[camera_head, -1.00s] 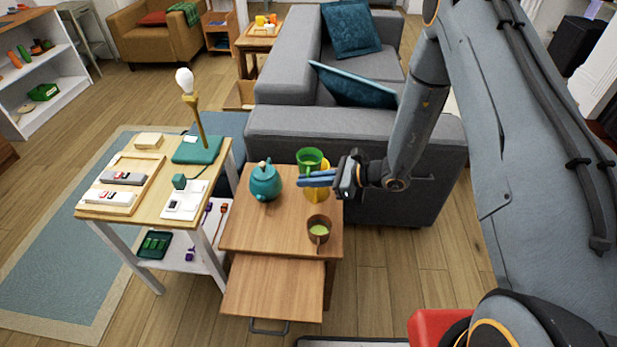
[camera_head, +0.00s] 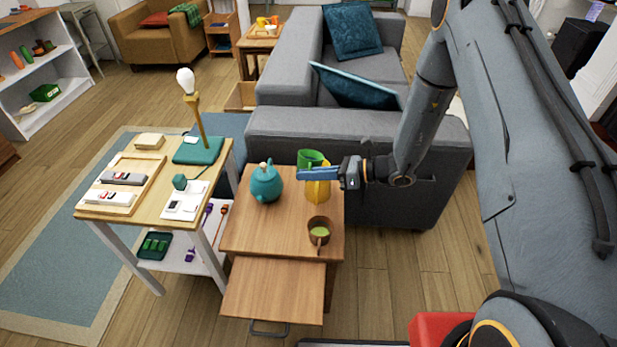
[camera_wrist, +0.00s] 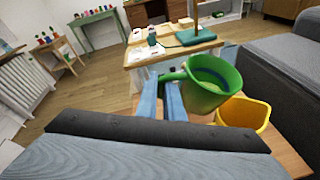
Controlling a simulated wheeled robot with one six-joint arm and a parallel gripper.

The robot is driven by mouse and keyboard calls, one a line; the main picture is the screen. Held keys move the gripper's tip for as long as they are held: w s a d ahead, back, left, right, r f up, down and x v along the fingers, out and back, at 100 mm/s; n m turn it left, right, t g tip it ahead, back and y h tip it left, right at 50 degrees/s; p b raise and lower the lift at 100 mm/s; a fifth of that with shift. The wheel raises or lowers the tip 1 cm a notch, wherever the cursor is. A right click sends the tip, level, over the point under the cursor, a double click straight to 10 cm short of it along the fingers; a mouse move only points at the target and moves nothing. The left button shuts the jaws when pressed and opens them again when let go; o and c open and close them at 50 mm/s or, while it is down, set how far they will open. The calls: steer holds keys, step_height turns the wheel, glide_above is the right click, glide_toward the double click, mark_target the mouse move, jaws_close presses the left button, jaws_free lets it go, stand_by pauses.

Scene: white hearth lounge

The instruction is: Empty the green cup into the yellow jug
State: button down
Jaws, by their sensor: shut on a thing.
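The green cup (camera_head: 308,158) is held up above the table, next to and partly above the yellow jug (camera_head: 318,191). My gripper (camera_head: 320,174) is shut on the cup's handle, which shows between the fingers (camera_wrist: 172,98) in the wrist view. The green cup (camera_wrist: 205,98) looks tilted there, its mouth leaning toward the yellow jug (camera_wrist: 246,113). Something lighter green shows inside the cup; no stream is visible. The jug stands on the small wooden table (camera_head: 262,235), partly hidden behind my fingers in the head view.
A teal teapot (camera_head: 266,183) stands left of the jug. A brown cup (camera_head: 319,231) with green contents stands in front. A side table (camera_head: 150,208) with a lamp is at the left, and a grey sofa (camera_head: 270,125) is close behind. The table's front middle is clear.

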mark_target(315, 162)
steer(key=shift+w+r+m+y, duration=0.1)
steer(key=shift+r+m+y, duration=0.3)
steer(key=shift+m, duration=0.1)
steer(key=shift+w+d+f+b, duration=0.1)
steer(key=shift+f+b, duration=0.25)
steer(key=shift+b, duration=0.3)
steer(key=shift+w+d+f+m+g+y+b, duration=0.1)
steer(key=shift+f+m+g+y+b, duration=0.25)
steer(key=shift+f+m+b, duration=0.35)
steer(key=shift+w+d+r+m+y+b, duration=0.1)
steer(key=shift+w+r+m+y+b, duration=0.15)
steer(key=shift+r, duration=0.2)
steer(key=shift+w+d+r+m+y+b, duration=0.1)
steer(key=shift+r+m+y, duration=0.1)
steer(key=shift+r+m, duration=0.2)
steer(key=shift+w+d+r+m+y+b, duration=0.25)
steer(key=shift+w+r+m+y, duration=0.1)
steer(key=shift+r+m, duration=0.25)
steer(key=shift+w+d+r+m+y+b, duration=0.25)
steer(key=shift+r+m+y, duration=0.15)
steer(key=shift+m, duration=0.25)
steer(key=shift+w+d+r+m, duration=0.1)
steer(key=shift+r+m, duration=0.2)
steer(key=shift+w+d+r+m+y+b, duration=0.2)
steer(key=shift+m+y+b, duration=0.05)
steer(key=shift+m+b, duration=0.05)
